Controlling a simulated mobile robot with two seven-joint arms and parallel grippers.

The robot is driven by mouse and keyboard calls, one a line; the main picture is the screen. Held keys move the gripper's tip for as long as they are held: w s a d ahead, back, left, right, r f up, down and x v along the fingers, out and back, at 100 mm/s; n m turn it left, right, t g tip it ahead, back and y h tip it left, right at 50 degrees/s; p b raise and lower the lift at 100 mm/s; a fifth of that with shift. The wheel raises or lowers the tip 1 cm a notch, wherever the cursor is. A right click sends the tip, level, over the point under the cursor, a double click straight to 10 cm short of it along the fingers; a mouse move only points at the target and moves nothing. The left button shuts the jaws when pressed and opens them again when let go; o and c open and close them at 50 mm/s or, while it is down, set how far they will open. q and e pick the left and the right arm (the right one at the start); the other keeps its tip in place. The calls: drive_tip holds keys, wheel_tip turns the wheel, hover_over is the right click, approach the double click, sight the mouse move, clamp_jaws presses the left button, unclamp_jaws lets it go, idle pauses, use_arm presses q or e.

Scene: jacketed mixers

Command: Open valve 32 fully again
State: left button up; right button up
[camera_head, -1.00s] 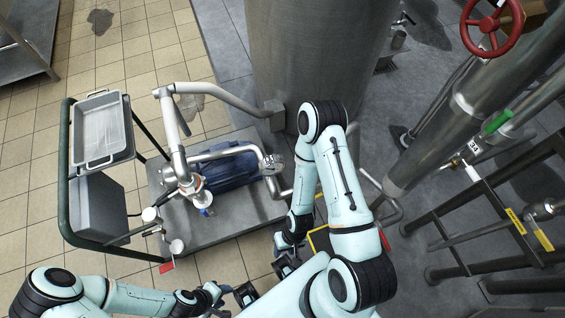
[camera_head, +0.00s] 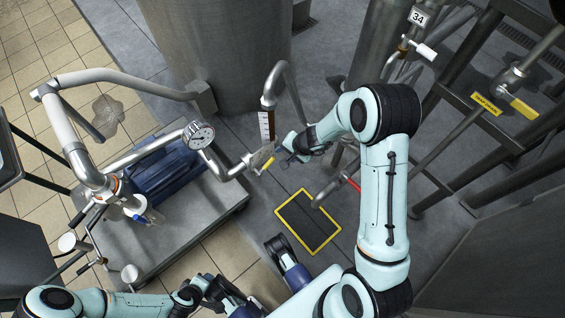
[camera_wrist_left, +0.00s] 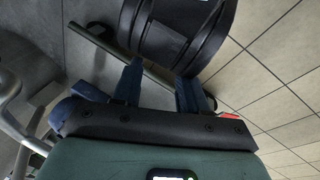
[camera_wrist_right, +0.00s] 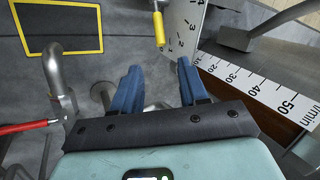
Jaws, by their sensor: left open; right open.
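A pale plate (camera_wrist_right: 183,22) with numbers up to 4 stands right beside the handle. No tag reading 32 is legible, so I cannot tell for sure which valve is 32. My left gripper (camera_wrist_left: 160,82) is open and empty, low at the front.
A red handle (camera_head: 352,183) is on a pipe right of my right gripper. Tag 34 (camera_head: 418,16) hangs by a white handle (camera_head: 426,51). A pressure gauge (camera_head: 198,135) and an upright scale (camera_head: 266,126) are close by. A yellow-framed floor plate (camera_head: 308,221) lies below.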

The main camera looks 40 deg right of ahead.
drive_tip(key=b, duration=0.2)
hover_over(272, 159)
drive_tip(key=s+d, duration=0.1)
drive_tip(key=s, duration=0.2)
wheel_tip(272, 159, down, 5)
use_arm(q)
wheel_tip(272, 159, down, 6)
drive_tip(key=s+a+b, duration=0.1)
drive_tip(key=a, duration=0.1)
drive_tip(key=shift+r+g+b, duration=0.2)
drive_tip(key=shift+g+b, duration=0.1)
use_arm(e)
drive_tip(key=x, duration=0.7)
drive_tip(key=shift+w+f, duration=0.15)
drive_tip(key=shift+f, duration=0.05)
use_arm(q)
drive_tip(key=shift+a, duration=0.1)
use_arm(e)
drive_tip(key=shift+d, duration=0.1)
drive_tip(key=shift+c, duration=0.2)
clamp_jaws()
